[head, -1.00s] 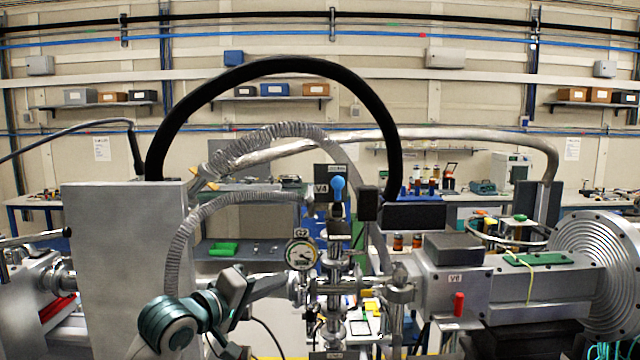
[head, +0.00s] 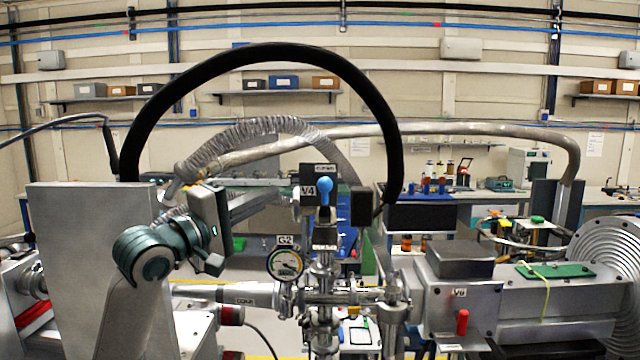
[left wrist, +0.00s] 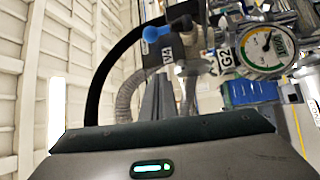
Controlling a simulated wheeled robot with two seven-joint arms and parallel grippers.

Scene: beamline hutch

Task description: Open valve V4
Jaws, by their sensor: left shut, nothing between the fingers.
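Valve V4 stands on the vertical pipe in the middle of the head view, with a blue ball-ended lever (head: 324,187) pointing up. I cannot tell whether the fingertips touch the valve. My right gripper is not in view.
A round gauge labelled G2 (head: 285,264) sits just below my left fingers. A thick black hose (head: 262,52) arches over the valve. A large grey box (head: 85,270) stands left, and a metal housing (head: 460,300) stands right.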

